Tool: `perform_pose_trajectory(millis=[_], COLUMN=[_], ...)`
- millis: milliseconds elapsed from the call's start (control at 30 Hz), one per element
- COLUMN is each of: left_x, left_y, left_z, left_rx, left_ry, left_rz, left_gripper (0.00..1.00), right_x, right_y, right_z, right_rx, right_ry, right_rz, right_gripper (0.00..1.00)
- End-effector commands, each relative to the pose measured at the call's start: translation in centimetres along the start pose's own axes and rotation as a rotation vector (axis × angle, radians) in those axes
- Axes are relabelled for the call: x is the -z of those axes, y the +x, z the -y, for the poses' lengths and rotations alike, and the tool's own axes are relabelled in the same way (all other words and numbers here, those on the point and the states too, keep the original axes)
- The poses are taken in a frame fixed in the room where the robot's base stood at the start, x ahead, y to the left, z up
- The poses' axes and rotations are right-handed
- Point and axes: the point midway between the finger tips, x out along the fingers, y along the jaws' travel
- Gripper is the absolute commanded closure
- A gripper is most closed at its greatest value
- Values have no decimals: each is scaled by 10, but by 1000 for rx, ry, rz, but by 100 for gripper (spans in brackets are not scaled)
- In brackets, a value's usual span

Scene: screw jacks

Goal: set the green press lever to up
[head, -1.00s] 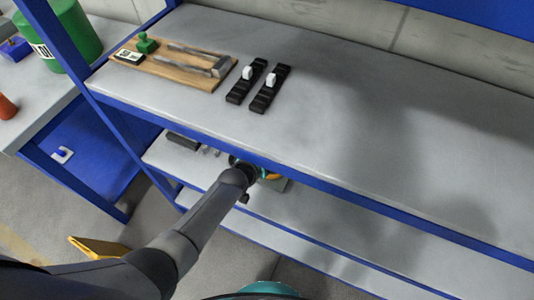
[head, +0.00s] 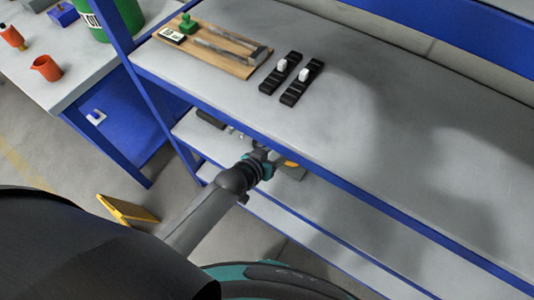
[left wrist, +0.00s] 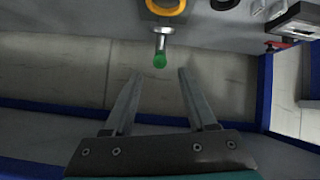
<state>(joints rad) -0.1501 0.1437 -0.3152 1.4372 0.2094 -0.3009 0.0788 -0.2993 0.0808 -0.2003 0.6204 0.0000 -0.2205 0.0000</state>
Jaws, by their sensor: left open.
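The lever, a short metal rod with a green tip (left wrist: 160,60), shows in the left wrist view below a yellow ring (left wrist: 166,6). My left gripper (left wrist: 160,74) is open and empty. In the picture, the green tip lies between and just past its two fingertips; I cannot tell the depth gap. In the head view my left gripper (head: 268,162) is at the lower shelf, under the front edge of the upper shelf. A yellow-orange part (head: 290,163) shows just beyond it. The lever itself is hidden there. My right gripper is not in view.
The upper shelf (head: 400,140) overhangs my left gripper. A blue post (head: 150,100) stands left. Other items lie beside the ring in the wrist view.

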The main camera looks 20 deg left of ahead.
Motion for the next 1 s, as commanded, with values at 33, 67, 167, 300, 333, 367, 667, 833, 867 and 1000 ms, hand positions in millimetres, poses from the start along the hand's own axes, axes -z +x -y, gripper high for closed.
perform_pose_trajectory(millis=[33,67,167,300,333,367,667,833,867,1000], left_x=[0,1,1,0,0,0,0,-1,-2,-7], left_y=[-11,-16,-30,-44,-45,-47,-50,-48,-47,-34], left_z=[0,0,0,0,0,0,0,1,2,8], left_rx=[0,0,0,0,0,0,0,2,4,30], left_ry=[0,1,1,1,1,1,1,16,31,196], left_rz=[2,1,2,1,0,0,0,-6,-12,-77], left_gripper=[43,43,43,43,43,43,43,55,59,74], right_x=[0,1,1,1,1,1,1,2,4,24], right_y=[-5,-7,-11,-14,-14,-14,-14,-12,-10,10], right_z=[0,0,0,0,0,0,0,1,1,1], right_rx=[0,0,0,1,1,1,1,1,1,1], right_ry=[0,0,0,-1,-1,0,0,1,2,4], right_rz=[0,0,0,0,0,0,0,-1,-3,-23], right_gripper=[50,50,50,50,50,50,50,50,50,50])
